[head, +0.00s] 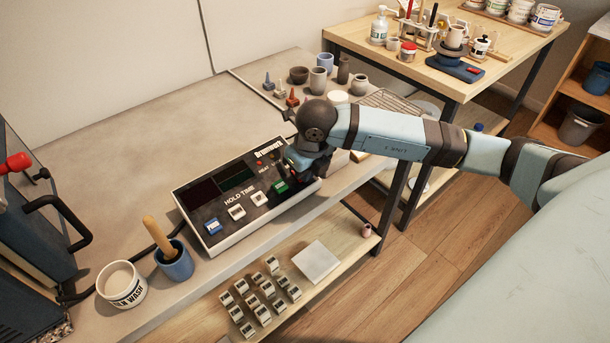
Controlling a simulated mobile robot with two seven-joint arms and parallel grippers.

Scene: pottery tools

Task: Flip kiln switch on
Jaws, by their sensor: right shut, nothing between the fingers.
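The kiln controller (212,237) is a dark-faced box with a pale casing on the grey table. My right gripper (292,170) is shut and empty, over the right end of the panel. The gripper and wrist hide that end, so I cannot tell the switch's position or whether the gripper touches it. My left gripper is out of view.
The blue kiln (30,240) with a red-knobbed handle stands at left. A wash tub (121,286) and a blue cup (173,262) with a wooden-handled tool stand in front of it. Small pots (318,80) stand behind my wrist. The table's back middle is clear.

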